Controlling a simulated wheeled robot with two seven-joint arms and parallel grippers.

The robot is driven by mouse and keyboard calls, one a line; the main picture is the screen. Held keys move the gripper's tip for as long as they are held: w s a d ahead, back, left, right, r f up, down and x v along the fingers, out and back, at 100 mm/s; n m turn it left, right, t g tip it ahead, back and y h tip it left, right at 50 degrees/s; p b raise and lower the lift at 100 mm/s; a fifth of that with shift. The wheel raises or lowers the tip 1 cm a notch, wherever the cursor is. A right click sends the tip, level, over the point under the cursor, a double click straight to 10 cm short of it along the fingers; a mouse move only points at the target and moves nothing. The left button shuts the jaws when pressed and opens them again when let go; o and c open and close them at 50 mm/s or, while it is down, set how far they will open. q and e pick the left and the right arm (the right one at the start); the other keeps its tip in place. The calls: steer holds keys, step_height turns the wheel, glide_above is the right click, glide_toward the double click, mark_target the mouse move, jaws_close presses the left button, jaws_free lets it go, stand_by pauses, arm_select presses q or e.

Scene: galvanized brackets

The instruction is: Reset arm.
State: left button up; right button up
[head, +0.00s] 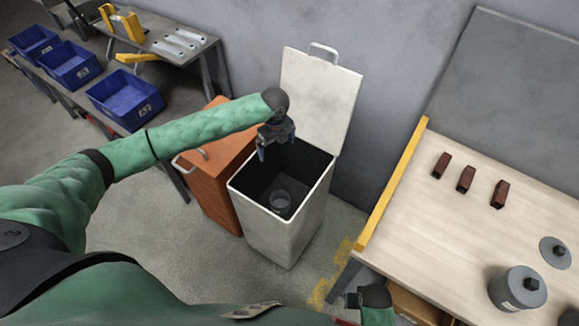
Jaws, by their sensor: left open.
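My left arm reaches out from the left, and its left gripper (276,146) is open and empty. It points down above the left rim of an open white bin (277,238). The bin's lid (320,92) stands raised at the back. A dark grey round thing (280,200) lies inside on the bin's dark floor, below the gripper and apart from it. My right gripper (352,299) shows only in part at the bottom, by the table's lower left corner; its fingers are not clear.
An orange bin (212,165) stands left of the white one. A wooden table (455,235) with a yellow edge holds three brown blocks (466,179) and a grey canister (517,289). Blue crates (125,99) and metal pieces (180,42) sit on benches at the back left.

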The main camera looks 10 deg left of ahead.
arm_select(q)
steer(key=s+d+f+n+t+h, duration=0.1)
steer(key=s+d+n+t+h, duration=0.15)
steer(key=s+d+n, duration=0.85)
steer(key=s+a+r+n+y, duration=0.1)
steer(key=s+a+n, duration=0.3)
steer(key=s, duration=0.4)
steer(key=s+a+r+n+t+y, duration=0.1)
steer(key=s+a+n, duration=0.35)
steer(key=s, duration=0.35)
steer(key=s+a+n, duration=0.4)
steer(key=s, duration=0.3)
steer(key=s+d+f+g, duration=0.1)
steer(key=d+f, duration=0.1)
steer(key=f, duration=1.1)
steer(key=s+d+f+g, duration=0.1)
steer(key=s+d+f, duration=0.1)
steer(key=f, duration=1.2)
steer(key=shift+d, duration=0.5)
